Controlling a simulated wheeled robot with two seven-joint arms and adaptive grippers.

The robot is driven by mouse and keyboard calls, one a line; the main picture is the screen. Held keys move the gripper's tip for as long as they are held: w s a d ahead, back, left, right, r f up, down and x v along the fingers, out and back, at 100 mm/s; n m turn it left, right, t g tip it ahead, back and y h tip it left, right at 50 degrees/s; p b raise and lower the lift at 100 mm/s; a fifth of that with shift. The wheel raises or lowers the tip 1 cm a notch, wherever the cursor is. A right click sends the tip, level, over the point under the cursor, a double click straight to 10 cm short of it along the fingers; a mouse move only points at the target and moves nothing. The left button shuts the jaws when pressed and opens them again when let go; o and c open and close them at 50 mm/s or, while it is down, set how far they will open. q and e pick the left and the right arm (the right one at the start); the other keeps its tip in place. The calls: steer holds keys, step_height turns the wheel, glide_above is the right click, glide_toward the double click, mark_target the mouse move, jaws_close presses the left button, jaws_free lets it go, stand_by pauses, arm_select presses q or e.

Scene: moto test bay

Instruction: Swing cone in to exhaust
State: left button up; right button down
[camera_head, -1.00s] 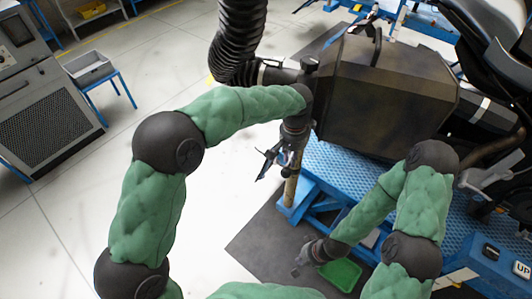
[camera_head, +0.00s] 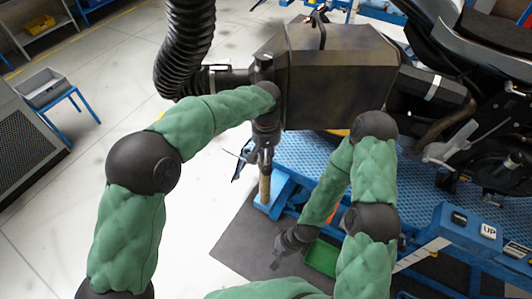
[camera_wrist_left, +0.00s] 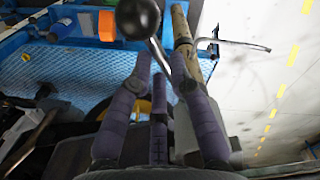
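The cone (camera_head: 338,75) is a large dark boxy hood at the top middle, joined on its left to a black ribbed hose (camera_head: 185,50). The motorcycle's exhaust (camera_head: 435,90) is a dark muffler right of the cone. Its end meets the cone's right edge in view; I cannot tell if it is inside. My left gripper (camera_head: 258,158) is below the cone's left edge. In the left wrist view its fingers (camera_wrist_left: 162,68) flank a thin rod with a black ball knob (camera_wrist_left: 138,18); contact is unclear. My right gripper (camera_head: 275,264) is low, beside a green tray; its fingers are unclear.
A blue lift platform (camera_head: 310,155) lies under the cone, with a brown post (camera_head: 265,187) at its left corner. The green tray (camera_head: 322,258) is in front. A control box with an UP button (camera_head: 488,231) is at right. The left floor is open.

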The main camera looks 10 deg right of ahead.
arm_select(q)
steer(key=o, duration=0.3)
steer(key=shift+d, duration=0.15)
step_height(320, 180, up, 12)
steer(key=shift+a, duration=0.2)
steer(key=shift+s+f, duration=0.1)
stand_by(0.6)
